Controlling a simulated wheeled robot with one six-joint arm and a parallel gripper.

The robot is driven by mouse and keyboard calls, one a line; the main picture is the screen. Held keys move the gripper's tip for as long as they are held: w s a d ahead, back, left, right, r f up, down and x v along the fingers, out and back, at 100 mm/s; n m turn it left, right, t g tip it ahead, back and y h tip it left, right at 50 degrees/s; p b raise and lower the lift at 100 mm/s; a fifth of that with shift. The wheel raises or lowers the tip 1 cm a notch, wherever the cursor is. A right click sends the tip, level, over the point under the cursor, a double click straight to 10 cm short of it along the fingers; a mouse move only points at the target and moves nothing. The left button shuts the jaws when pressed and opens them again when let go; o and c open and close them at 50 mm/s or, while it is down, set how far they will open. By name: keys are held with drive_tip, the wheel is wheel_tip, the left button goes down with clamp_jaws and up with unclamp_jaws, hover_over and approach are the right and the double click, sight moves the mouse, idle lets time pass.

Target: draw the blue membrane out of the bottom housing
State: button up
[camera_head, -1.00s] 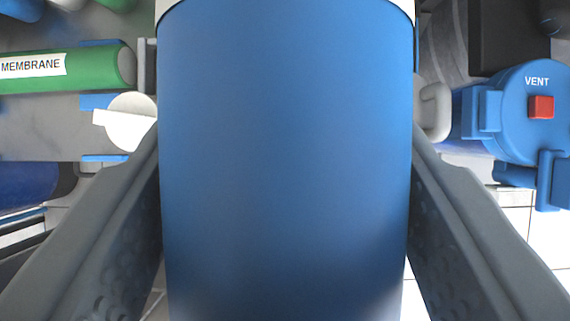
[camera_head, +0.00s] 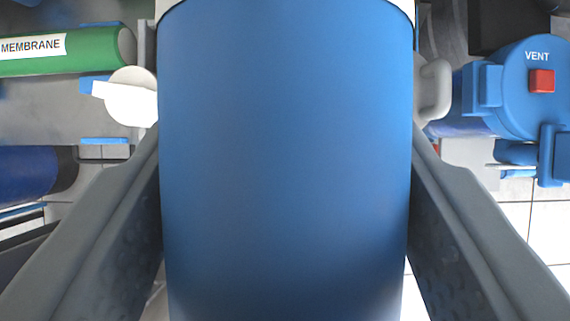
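The blue membrane (camera_head: 286,150) is a large blue cylinder that fills the middle of the view, with a pale band at its top edge. My gripper (camera_head: 285,190) has one grey finger on each side of it, and both fingers press against its sides. The gripper is shut on the membrane. The bottom housing cannot be made out; the membrane hides what lies behind it.
A green cylinder (camera_head: 90,52) labelled MEMBRANE lies at upper left, with a white round part (camera_head: 133,98) below it. A dark blue cylinder (camera_head: 28,172) is at left. A blue VENT cap (camera_head: 525,95) with a red square is at right. White floor tiles show at lower right.

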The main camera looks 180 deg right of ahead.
drive_tip(key=shift+s, duration=1.35)
drive_tip(key=o, duration=1.3)
